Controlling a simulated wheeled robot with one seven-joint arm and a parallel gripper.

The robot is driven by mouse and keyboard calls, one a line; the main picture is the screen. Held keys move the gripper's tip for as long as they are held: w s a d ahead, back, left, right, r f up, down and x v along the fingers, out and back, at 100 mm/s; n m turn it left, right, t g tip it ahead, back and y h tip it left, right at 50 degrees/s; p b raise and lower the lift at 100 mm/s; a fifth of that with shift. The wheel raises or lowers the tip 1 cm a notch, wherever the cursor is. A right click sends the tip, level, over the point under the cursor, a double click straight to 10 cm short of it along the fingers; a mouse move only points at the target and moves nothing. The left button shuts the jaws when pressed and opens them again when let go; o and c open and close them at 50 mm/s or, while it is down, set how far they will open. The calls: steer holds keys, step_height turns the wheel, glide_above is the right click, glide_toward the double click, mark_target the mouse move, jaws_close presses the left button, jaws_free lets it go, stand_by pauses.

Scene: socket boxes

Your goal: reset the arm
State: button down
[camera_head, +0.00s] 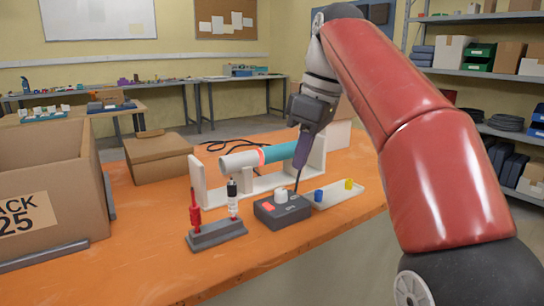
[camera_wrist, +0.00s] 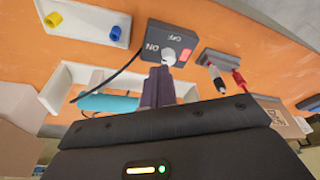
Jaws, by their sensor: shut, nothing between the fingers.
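My red arm reaches over the orange table from the right. My gripper (camera_head: 299,165) points down, shut and empty, behind the dark switch box (camera_head: 282,212). In the wrist view the purple-grey fingers of my gripper (camera_wrist: 160,72) appear close to the white knob (camera_wrist: 169,57) of the switch box (camera_wrist: 158,36); I cannot tell whether they touch it. The box carries ON and OFF labels and a lit red patch (camera_wrist: 186,55). In the head view the white knob (camera_head: 281,196) stands clear of the fingers.
A teal and white cylinder (camera_head: 278,152) lies across a white stand (camera_head: 198,182). A grey holder (camera_head: 217,237) carries red and black-white probes. A white tray (camera_head: 335,196) holds blue and yellow pieces. Cardboard boxes (camera_head: 160,158) stand at left. A cable runs behind.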

steer(key=shift+r, duration=0.15)
steer(key=shift+s+d, duration=0.1)
steer(key=shift+s, duration=0.05)
steer(key=s+d+f+m+t+h, duration=0.1)
steer(key=s+d+f+m, duration=0.2)
steer(key=s+f, duration=0.3)
steer(key=s+d+f+m+t, duration=0.2)
steer(key=s+f+m, duration=0.3)
steer(key=f, duration=0.6)
steer(key=s+d+f+m+t+h, duration=0.1)
steer(key=s+d+f+m, duration=0.3)
steer(key=s+f, duration=0.4)
steer(key=shift+s+d+f+m+h, duration=0.25)
steer(key=shift+d+f+m, duration=0.2)
steer(key=shift+f, duration=0.25)
